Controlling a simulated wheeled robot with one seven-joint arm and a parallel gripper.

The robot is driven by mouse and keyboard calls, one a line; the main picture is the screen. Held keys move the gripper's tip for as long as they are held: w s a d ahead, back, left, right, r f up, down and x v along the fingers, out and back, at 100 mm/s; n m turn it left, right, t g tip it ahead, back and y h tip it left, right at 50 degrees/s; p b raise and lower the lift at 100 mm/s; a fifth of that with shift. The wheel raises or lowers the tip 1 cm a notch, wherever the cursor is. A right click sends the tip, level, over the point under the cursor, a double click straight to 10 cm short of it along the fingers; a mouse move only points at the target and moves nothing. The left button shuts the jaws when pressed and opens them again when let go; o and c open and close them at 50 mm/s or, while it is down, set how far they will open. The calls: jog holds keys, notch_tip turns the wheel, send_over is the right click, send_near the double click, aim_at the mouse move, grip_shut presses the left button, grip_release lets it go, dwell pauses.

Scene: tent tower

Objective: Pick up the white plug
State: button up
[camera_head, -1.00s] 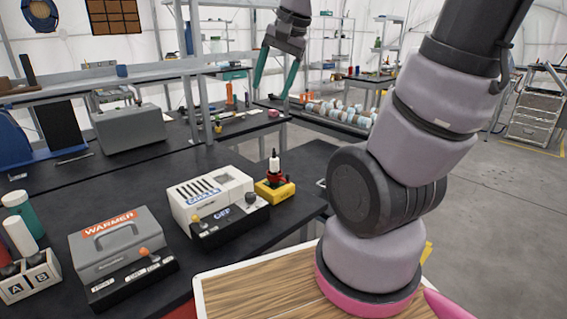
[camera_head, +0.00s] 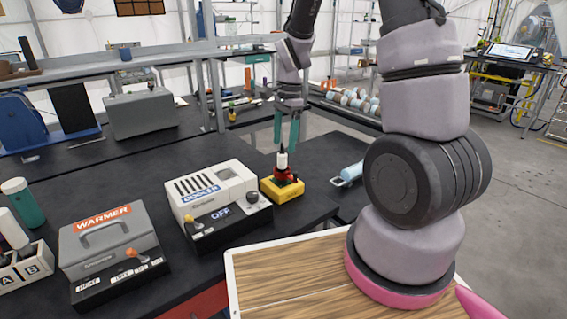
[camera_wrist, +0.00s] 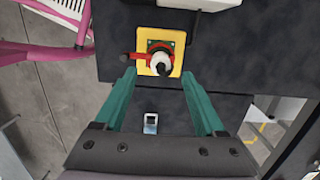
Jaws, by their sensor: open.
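The white plug (camera_head: 282,158) stands upright on top of a red part (camera_head: 284,176) set in a yellow base (camera_head: 283,190), near the right edge of the black bench. In the wrist view the plug (camera_wrist: 160,62) shows from above with a dark tip, over the yellow square base (camera_wrist: 174,40). My gripper (camera_head: 286,141) is open, with its teal fingers pointing down at and just above the plug. In the wrist view my fingertips (camera_wrist: 159,73) lie to either side of the plug's lower edge. Nothing is between them that I can see gripped.
A white cooler box (camera_head: 212,190) stands close left of the yellow base, and a grey warmer box (camera_head: 108,240) farther left. A light blue cylinder (camera_head: 351,171) lies to the right. A wood-topped surface (camera_head: 285,275) is in front. Shelving stands behind.

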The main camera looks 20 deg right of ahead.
aim_at(283, 153)
jog(key=f, duration=0.6)
jog(key=shift+s+a+f, duration=0.1)
jog(key=shift+a+f, duration=0.15)
jog(key=shift+a, duration=0.1)
grip_shut()
